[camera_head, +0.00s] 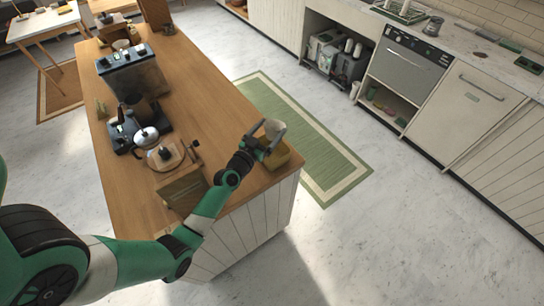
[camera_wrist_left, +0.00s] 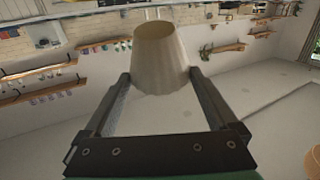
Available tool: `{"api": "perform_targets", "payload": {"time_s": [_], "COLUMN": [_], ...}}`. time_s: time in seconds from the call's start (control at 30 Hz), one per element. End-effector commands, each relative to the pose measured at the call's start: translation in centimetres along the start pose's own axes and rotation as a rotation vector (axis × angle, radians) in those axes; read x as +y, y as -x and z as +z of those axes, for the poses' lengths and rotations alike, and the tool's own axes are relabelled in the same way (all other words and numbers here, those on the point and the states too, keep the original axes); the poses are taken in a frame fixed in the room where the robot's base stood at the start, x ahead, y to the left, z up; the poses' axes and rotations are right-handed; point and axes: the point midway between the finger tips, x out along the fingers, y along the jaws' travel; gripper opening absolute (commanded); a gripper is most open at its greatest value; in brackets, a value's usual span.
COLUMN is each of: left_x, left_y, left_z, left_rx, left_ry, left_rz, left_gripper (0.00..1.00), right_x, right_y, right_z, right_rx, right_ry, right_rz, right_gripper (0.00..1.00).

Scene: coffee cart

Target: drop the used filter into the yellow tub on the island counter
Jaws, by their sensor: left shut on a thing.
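My left gripper (camera_head: 265,142) is over the near right end of the wooden island counter (camera_head: 205,95). It is shut on the used filter (camera_head: 275,128), a pale cone-shaped cup. In the left wrist view the filter (camera_wrist_left: 160,58) sits between the two fingers (camera_wrist_left: 157,95), its narrower end up in the picture. The yellow tub (camera_head: 278,157) stands on the counter corner, directly below or just behind the gripper in the head view. The gripper and filter partly cover the tub, so its inside is mostly hidden. My right gripper does not show.
A kettle (camera_head: 146,137) and a dark scale or stand are at the counter's left side, with a wooden box (camera_head: 183,190) at the near edge. A black machine (camera_head: 135,72) stands farther back. A green rug (camera_head: 300,135) lies on the floor to the right.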

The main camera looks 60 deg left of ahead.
Motion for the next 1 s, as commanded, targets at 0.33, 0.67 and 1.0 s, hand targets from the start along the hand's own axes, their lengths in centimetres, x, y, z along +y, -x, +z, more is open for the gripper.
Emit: {"api": "perform_targets", "payload": {"time_s": [0.33, 0.67, 1.0], "left_x": [0.0, 0.0, 0.0], "left_y": [0.0, 3.3, 10.6], "left_z": [-0.1, -0.1, 0.2], "left_rx": [0.001, -0.001, 0.000], "left_ry": [0.000, -0.001, 0.000], "left_rz": [0.000, -0.002, -0.002], "left_gripper": [1.00, 1.00, 1.00], "right_x": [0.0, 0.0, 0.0], "right_y": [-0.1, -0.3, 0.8], "right_z": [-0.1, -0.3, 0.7], "right_rx": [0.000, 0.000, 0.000], "right_ry": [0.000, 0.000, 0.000], "right_rz": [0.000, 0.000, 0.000], "right_gripper": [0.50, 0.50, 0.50]}}
